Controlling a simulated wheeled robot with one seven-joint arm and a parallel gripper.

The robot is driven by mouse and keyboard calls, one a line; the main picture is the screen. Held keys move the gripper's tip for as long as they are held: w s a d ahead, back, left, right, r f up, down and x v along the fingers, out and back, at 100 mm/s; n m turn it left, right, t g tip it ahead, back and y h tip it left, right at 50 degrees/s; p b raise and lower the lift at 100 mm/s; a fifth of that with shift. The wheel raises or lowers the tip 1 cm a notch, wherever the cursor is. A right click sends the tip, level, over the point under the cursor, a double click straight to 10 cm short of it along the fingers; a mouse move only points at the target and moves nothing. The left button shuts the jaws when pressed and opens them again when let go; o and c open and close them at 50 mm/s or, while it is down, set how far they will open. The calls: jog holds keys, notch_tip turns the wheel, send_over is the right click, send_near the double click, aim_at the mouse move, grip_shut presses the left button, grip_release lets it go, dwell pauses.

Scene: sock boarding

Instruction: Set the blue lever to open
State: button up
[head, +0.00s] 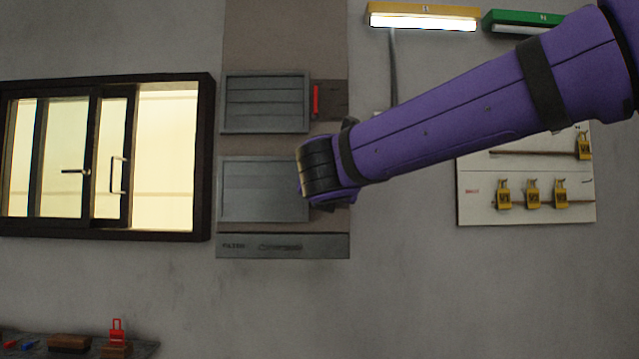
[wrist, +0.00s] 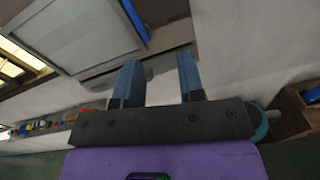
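The blue lever (wrist: 135,20) shows in the wrist view as a blue strip at the top, running along the side edge of a grey louvred panel (wrist: 80,35). In the head view my arm covers the place beside the lower panel (head: 255,190), and no blue lever shows there. My gripper (wrist: 159,72) has two blue fingers, set well apart with nothing between them. In the wrist view the fingertips are below the lever and apart from it in the picture; the depth between them is hard to tell. The fingers are hidden behind my wrist in the head view.
A red lever (head: 316,100) stands upright beside the upper panel (head: 265,103). A dark-framed window (head: 205,150) is at left. A board (head: 480,213) with yellow padlocks hangs at right. A shelf (head: 140,350) with a red lockout piece (head: 117,333) is at lower left.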

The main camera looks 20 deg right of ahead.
jog(key=w+r+n+t, duration=0.1)
jog(key=w+n, duration=0.1)
jog(key=w, duration=0.9)
jog(key=shift+d+r+n, duration=0.3)
jog(key=shift+d+r, duration=0.05)
jog(key=shift+d, duration=0.1)
grip_shut()
